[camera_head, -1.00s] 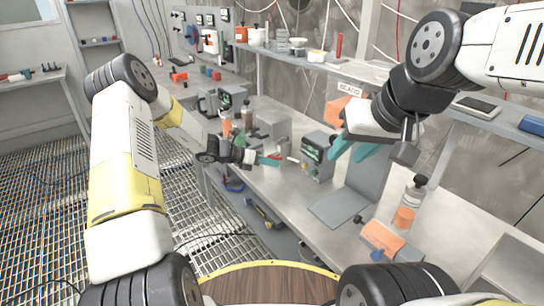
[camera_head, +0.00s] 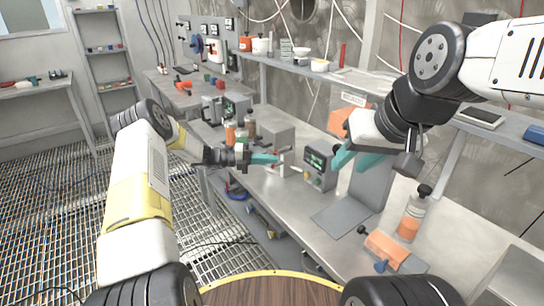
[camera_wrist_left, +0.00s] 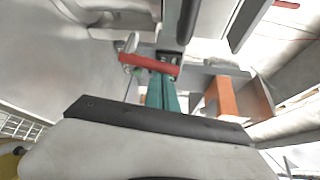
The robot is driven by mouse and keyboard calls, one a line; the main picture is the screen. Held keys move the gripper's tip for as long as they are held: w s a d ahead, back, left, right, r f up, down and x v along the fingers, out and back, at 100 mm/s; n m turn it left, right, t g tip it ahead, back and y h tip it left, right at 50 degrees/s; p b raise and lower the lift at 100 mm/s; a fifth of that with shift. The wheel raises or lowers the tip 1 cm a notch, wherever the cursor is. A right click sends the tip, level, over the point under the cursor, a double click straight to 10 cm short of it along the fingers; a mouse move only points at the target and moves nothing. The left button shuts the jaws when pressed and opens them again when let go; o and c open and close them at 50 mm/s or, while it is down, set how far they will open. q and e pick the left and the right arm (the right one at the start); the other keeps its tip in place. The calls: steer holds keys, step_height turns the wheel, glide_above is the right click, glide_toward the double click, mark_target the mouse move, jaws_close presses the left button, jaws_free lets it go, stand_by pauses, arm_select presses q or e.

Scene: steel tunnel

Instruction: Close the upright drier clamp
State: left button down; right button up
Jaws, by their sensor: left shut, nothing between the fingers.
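The clamp's red handle (camera_wrist_left: 148,65) crosses just beyond my left fingertips in the left wrist view, lying nearly level in that picture. I cannot tell whether the fingers touch it. In the head view, the clamp (camera_head: 284,158) is small, beside the grey box on the bench, and its handle is hard to make out there. My left gripper (camera_head: 265,158) has its teal fingers together and empty, right beside the clamp; the fingers also show in the left wrist view (camera_wrist_left: 161,93). My right gripper (camera_head: 354,160) is open, its teal fingers apart above the bench, away from the clamp.
A device with a green screen (camera_head: 318,166) stands right of the clamp. A grey box (camera_head: 268,133) and bottles (camera_head: 230,132) stand behind and left. The bench front (camera_head: 285,205) is fairly clear.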

arm_select(q)
steer(key=shift+w+a+r+n, duration=0.15)
steer(key=shift+w+a+n, duration=0.15)
steer(key=shift+w+n, duration=0.1)
steer(key=shift+w, duration=0.1)
stand_by(0.6)
